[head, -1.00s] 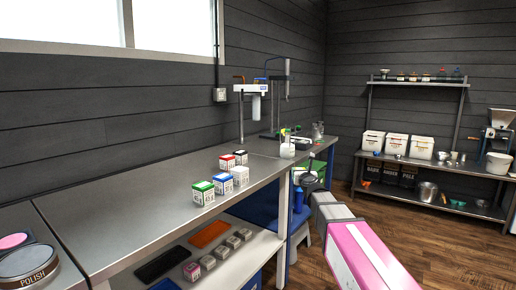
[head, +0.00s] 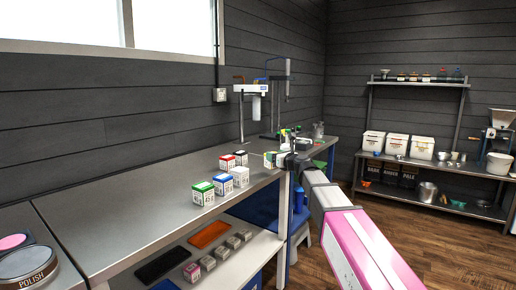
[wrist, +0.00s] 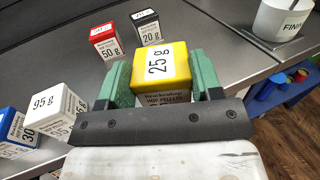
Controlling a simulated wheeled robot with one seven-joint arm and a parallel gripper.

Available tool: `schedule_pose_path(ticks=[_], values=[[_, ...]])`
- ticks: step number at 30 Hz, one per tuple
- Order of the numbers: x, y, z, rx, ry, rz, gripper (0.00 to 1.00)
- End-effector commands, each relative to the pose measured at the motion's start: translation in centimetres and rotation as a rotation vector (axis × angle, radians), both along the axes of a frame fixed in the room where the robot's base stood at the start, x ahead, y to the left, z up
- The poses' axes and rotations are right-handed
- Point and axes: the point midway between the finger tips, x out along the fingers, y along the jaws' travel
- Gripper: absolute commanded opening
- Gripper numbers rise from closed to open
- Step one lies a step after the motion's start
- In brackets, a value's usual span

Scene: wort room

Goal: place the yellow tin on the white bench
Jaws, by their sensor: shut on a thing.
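The yellow tin (wrist: 165,62), a small box-like tin marked 25 g, is between the green fingers of my gripper (wrist: 163,82) in the wrist view. My gripper is shut on it. In the head view my gripper (head: 273,159) is over the right front part of the grey-topped bench with a white frame (head: 130,210). The tin is mostly hidden by the fingers there. I cannot tell whether it touches the top.
Red (head: 227,162), black (head: 241,157), blue (head: 223,184), white (head: 240,176) and green (head: 203,193) tins stand on the bench near my gripper. A white tub (wrist: 283,18) is at the wrist view's upper right. The left part of the top is clear.

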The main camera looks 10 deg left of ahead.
Motion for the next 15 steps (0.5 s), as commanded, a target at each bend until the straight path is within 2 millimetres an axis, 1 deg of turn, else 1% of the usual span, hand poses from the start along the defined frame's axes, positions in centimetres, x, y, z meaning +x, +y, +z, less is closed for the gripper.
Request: schedule_pose_path(ticks=[1, 3, 6, 10, 15], values=[[-0.6, 1.8, 1.2, 0.001, -0.003, 0.074, 0.33], [-1.9, 3.7, 2.4, 0.002, -0.002, 0.169, 0.33], [-3.3, 5.5, 3.6, 0.001, -0.001, 0.271, 0.33], [-4.5, 6.7, 4.4, 0.001, 0.0, 0.342, 0.33], [-4.8, 6.9, 3.9, 0.002, 0.001, 0.36, 0.33]])
